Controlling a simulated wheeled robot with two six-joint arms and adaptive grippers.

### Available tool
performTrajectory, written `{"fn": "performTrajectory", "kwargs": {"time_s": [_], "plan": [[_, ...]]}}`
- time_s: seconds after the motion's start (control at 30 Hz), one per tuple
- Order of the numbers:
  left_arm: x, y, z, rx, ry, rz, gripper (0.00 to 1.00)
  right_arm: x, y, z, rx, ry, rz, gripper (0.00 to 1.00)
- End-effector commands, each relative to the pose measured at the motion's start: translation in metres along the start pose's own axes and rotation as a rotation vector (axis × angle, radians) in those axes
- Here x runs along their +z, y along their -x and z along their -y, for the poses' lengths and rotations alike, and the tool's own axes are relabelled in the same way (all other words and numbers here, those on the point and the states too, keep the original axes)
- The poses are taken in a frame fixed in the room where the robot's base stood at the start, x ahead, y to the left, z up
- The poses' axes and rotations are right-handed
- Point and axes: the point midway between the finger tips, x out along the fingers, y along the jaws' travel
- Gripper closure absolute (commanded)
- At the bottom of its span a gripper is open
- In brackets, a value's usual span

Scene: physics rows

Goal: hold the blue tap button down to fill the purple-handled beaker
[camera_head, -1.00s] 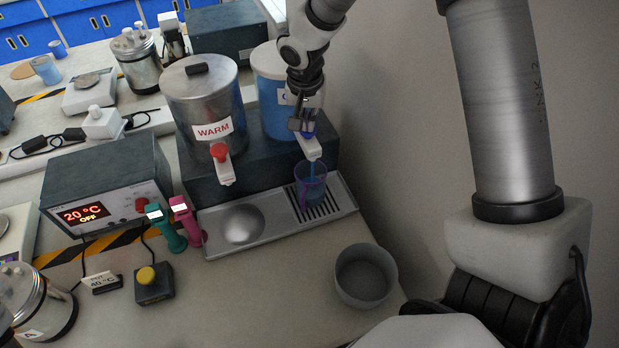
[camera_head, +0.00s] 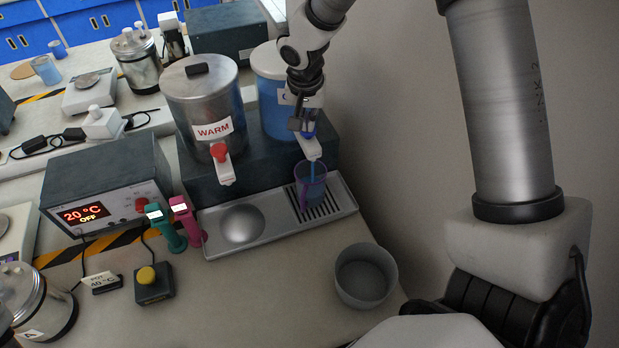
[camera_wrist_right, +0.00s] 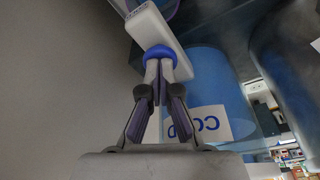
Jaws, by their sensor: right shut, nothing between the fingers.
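The blue tank (camera_head: 273,108) with the cold label stands at the back right, its white tap (camera_head: 311,149) pointing forward. My right gripper (camera_head: 306,130) is shut and empty, its fingertips on the blue tap button; the button also shows at the fingertips in the right wrist view (camera_wrist_right: 160,53). The purple-handled beaker (camera_head: 311,184) stands upright on the drain grate under this tap, with blue liquid running into it. Its exact level is hard to tell. My left gripper is out of view.
The warm tank (camera_head: 205,105) with a red tap button stands to the left. The metal drip tray (camera_head: 265,222) lies in front. A grey bowl (camera_head: 365,276) stands front right. Teal and magenta handled items, a heater box (camera_head: 105,185) and a yellow button box (camera_head: 153,284) are left.

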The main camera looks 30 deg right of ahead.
Motion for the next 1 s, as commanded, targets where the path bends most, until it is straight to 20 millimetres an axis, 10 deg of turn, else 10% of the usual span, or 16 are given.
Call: {"fn": "performTrajectory", "kwargs": {"time_s": [0.57, 1.0], "plan": [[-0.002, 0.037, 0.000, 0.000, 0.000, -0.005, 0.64, -0.010, 0.049, 0.000, 0.000, 0.000, 0.000, 1.00], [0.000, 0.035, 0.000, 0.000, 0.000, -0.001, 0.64, -0.010, 0.049, 0.000, 0.000, 0.000, 0.000, 1.00]]}}
